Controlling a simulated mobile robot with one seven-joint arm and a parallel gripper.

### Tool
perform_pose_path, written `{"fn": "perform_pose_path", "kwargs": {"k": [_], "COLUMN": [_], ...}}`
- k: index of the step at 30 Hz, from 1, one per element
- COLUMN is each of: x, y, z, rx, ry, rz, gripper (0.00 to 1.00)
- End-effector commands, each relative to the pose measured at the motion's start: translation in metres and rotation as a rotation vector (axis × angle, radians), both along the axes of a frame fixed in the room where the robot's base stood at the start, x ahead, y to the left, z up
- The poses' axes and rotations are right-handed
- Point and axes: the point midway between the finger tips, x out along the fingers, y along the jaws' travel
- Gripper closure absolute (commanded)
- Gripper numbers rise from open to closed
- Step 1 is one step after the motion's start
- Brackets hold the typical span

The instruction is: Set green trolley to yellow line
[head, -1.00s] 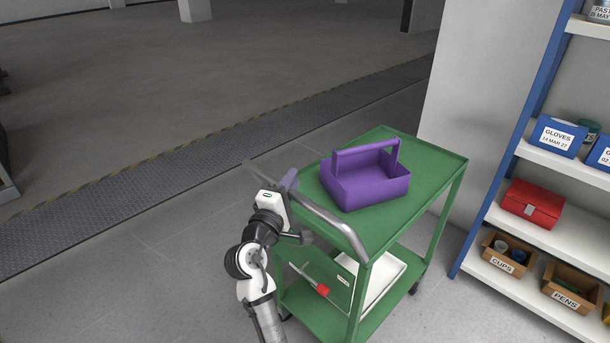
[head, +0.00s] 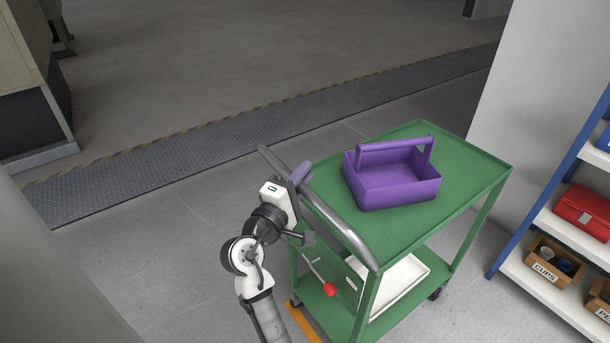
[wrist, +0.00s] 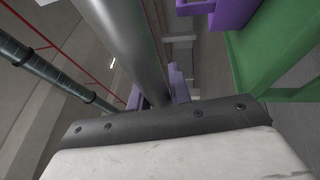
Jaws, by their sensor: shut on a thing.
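The green trolley (head: 455,183) stands on the grey floor right of centre in the head view. It has a top shelf, a lower shelf and a grey metal push handle (head: 345,232) on its near left side. My gripper (head: 300,178) is shut on that handle near its far left end. In the wrist view the handle (wrist: 125,45) runs down between my purple fingers (wrist: 161,92). A yellow-orange line (head: 303,324) shows on the floor at the trolley's near left foot, partly hidden by the trolley and my arm.
A purple tote (head: 398,190) sits on the trolley's top, and a white tray (head: 405,278) on its lower shelf. A red-knobbed lever (head: 329,289) is on its side. Shelving (head: 545,215) and a wall stand right. A machine (head: 35,90) stands far left. Floor beyond is clear.

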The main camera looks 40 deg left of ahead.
Motion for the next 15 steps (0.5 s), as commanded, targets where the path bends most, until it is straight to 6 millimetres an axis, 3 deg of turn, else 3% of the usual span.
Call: {"fn": "perform_pose_path", "kwargs": {"k": [1,2,6,15], "x": [-0.0001,-0.0001,0.0,-0.0008], "y": [0.0001,0.0,0.0,0.0001], "z": [-0.001,-0.0009,-0.0007,-0.0007], "rx": [0.0,0.0,0.0,0.0], "ry": [0.002,0.002,0.001,0.0], "rz": [0.0,0.0,0.0,0.0], "gripper": [1.0,0.79,0.6,0.59]}}
